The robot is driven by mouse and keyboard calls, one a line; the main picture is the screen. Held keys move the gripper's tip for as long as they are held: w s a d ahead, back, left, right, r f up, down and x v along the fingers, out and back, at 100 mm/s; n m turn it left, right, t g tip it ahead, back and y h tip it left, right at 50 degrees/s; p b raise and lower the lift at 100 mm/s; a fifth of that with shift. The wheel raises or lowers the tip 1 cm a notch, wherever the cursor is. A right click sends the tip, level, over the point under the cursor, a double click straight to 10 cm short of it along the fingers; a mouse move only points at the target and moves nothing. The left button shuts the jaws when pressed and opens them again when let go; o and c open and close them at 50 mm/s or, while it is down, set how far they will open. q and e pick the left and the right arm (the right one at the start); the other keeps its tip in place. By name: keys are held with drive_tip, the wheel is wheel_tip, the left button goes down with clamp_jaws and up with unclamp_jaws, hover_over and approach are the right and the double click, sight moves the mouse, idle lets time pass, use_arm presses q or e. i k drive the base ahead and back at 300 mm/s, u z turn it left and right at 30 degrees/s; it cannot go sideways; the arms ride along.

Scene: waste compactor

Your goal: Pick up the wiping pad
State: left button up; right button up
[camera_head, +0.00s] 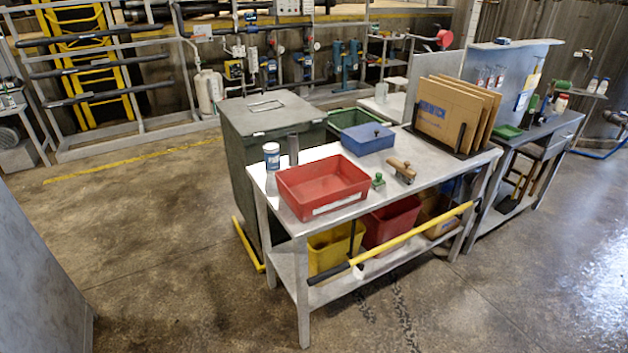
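I cannot tell for certain which thing is the wiping pad. A flat green pad-like piece (507,131) lies on the grey workbench (545,125) at the right, near its left end. A wood-handled tool (401,168) with a grey lower part lies on the metal table (350,210), right of the red tray (322,184). A small green object (378,181) sits between that tray and the tool. Neither of my grippers is in view.
A blue box (367,137) and upright cardboard sheets (450,112) stand on the table. A yellow-handled pole (410,236) runs along its front. A grey lidded bin (268,113) stands behind it at the left. The floor in front is open.

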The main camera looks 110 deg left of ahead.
sight(378, 183)
drive_tip(key=u, duration=3.1)
